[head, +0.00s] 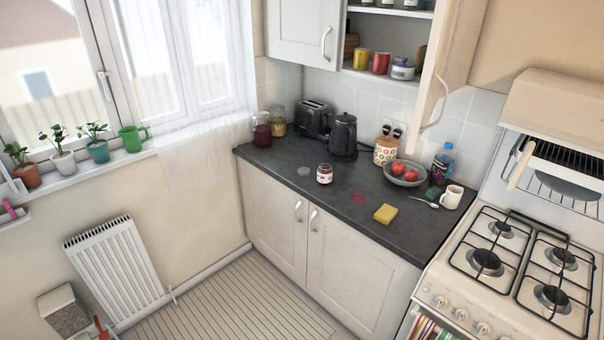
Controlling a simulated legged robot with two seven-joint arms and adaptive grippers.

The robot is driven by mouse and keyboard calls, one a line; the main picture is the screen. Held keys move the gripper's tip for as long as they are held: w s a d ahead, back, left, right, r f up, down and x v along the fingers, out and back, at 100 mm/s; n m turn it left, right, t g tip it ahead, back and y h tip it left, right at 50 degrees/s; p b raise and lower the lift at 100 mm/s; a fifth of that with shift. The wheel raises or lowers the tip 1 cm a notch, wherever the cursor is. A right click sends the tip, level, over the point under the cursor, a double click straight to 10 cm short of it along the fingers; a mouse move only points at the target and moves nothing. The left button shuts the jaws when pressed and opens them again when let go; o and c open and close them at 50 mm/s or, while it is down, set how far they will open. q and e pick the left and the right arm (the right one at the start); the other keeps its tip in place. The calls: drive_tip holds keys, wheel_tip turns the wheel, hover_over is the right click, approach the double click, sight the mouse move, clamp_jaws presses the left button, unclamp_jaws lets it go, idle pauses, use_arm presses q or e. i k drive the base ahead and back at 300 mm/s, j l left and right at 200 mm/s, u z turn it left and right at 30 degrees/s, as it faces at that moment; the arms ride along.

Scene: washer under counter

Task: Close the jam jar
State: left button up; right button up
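A small glass jam jar (324,174) with dark red contents and a pale label stands upright on the dark countertop (285,190). A flat, round grey disc (303,171) lies on the counter just left of it, apart from the jar. It looks like a lid, but it is too small to be sure. Whether the jar's top is bare is too small to tell. Neither of my grippers shows in the head view.
A red smear (358,198) and a yellow sponge (385,213) lie right of the jar. Behind are a black kettle (343,137), a toaster (312,119) and larger jars (262,129). A fruit bowl (404,174), spoon and mug (451,197) stand right, before the stove (500,270).

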sight(325, 171)
drive_tip(key=i+j, duration=0.25)
drive_tip(key=i, duration=0.25)
drive_tip(key=i+j, duration=0.25)
drive_tip(key=i, duration=0.3)
drive_tip(key=i+j+u, duration=0.1)
drive_tip(key=i+j, duration=0.15)
drive_tip(key=i, duration=0.25)
drive_tip(key=i+j, duration=0.25)
drive_tip(key=i, duration=0.3)
drive_tip(key=i+j, duration=0.2)
drive_tip(key=i, duration=0.3)
drive_tip(key=u, duration=0.05)
